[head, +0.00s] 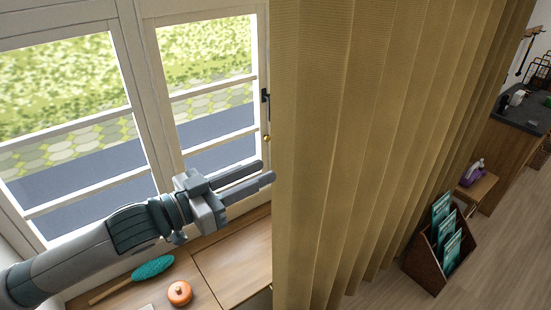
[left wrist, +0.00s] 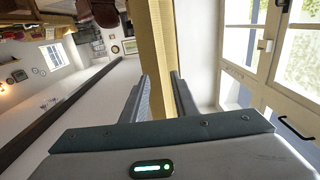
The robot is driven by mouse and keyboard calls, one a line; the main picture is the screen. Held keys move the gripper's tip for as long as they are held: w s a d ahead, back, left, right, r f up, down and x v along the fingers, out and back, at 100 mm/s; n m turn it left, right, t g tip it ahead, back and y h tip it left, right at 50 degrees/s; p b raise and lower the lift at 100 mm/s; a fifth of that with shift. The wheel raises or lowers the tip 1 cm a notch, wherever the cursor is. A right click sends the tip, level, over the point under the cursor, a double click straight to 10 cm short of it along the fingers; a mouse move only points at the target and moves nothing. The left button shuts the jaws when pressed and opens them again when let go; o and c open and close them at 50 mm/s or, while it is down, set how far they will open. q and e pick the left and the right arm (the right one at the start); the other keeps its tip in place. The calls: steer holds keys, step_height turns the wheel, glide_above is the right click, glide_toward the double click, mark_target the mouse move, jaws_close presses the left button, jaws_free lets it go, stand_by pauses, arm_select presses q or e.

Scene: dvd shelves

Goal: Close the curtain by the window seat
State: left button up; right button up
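The tan pleated curtain (head: 345,130) hangs from the top of the head view to the right of the window. Its left edge stands near the window's right frame. The window (head: 140,90) is uncovered. The wooden window seat (head: 235,262) lies below it. My left gripper (head: 268,172) is open, its fingertips at the curtain's left edge. In the left wrist view the curtain edge (left wrist: 158,50) shows as a tan strip between the spread fingers (left wrist: 160,85). I cannot tell whether they touch it. My right gripper is not in view.
On the seat lie a teal brush (head: 152,267) with a wooden handle and an orange round object (head: 180,293). A dark wooden rack (head: 427,262) with teal booklets stands on the floor at right. A small table (head: 477,188) and a dark counter (head: 525,112) stand behind it.

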mark_target(271, 168)
arm_select(q)
steer(key=shift+p+x, duration=0.65)
steer(key=shift+x, duration=1.95)
jaws_close()
